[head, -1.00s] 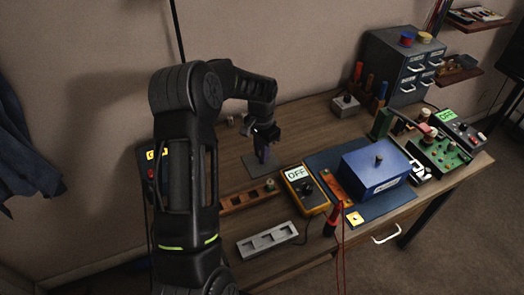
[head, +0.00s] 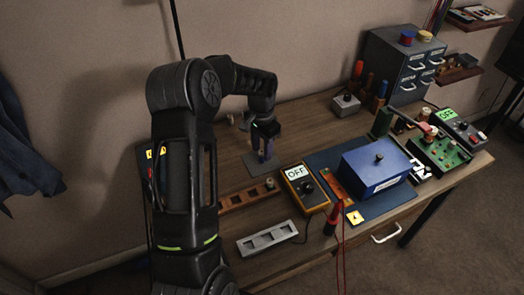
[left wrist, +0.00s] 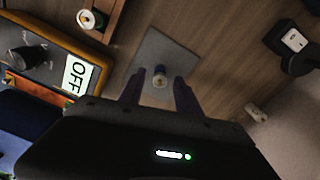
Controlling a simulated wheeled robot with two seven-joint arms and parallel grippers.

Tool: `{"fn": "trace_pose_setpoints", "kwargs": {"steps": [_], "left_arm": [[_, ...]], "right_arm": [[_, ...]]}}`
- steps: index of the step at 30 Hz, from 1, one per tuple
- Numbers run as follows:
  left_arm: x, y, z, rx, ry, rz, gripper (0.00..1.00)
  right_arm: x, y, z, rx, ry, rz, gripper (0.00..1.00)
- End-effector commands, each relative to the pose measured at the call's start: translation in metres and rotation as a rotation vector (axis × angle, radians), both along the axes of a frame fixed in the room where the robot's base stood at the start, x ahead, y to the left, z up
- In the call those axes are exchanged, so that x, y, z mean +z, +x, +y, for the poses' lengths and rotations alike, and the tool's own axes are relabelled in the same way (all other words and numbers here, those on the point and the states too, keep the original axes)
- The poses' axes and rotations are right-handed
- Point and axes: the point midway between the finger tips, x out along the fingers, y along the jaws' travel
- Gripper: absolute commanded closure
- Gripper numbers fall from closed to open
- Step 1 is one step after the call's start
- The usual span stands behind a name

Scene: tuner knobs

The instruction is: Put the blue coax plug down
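The blue coax plug (left wrist: 160,77), with a pale, brassy end, stands on the small grey pad (left wrist: 163,50) in the left wrist view. My left gripper (left wrist: 160,92) is above the pad with its two fingers spread to either side of the plug. Gaps show between the plug and each finger, so the gripper looks open. In the head view, my left gripper (head: 265,152) points down over the grey pad (head: 262,166), and the plug is mostly hidden by the fingers. My right gripper is not in view.
A brown wooden rack (head: 238,199) and a yellow meter reading OFF (head: 305,189) lie close to the pad. A grey slotted tray (head: 268,240) is nearer the front. A blue box (head: 375,170) stands on a blue mat to the right. Bare wood is behind the pad.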

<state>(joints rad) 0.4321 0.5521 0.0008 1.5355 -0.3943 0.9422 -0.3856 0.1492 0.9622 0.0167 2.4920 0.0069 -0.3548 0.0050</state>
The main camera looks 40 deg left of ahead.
Motion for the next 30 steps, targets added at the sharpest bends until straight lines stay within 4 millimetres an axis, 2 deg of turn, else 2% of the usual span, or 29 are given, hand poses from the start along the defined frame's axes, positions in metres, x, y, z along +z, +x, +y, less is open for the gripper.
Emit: {"fn": "trace_pose_setpoints", "kwargs": {"steps": [12, 15, 20, 30], "left_arm": [[0.081, 0.001, 0.0, -0.001, 0.0, -0.004, 0.6], [0.096, 0.001, 0.0, -0.001, 0.0, -0.003, 0.6], [0.108, 0.0, 0.0, 0.0, 0.001, -0.002, 0.6], [0.109, 0.0, 0.0, 0.0, 0.0, 0.0, 0.6]], "right_arm": [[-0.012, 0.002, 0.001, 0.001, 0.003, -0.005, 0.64], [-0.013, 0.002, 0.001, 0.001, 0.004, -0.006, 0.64], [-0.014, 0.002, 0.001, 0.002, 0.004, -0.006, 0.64], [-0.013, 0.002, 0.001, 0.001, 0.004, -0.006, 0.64]]}}
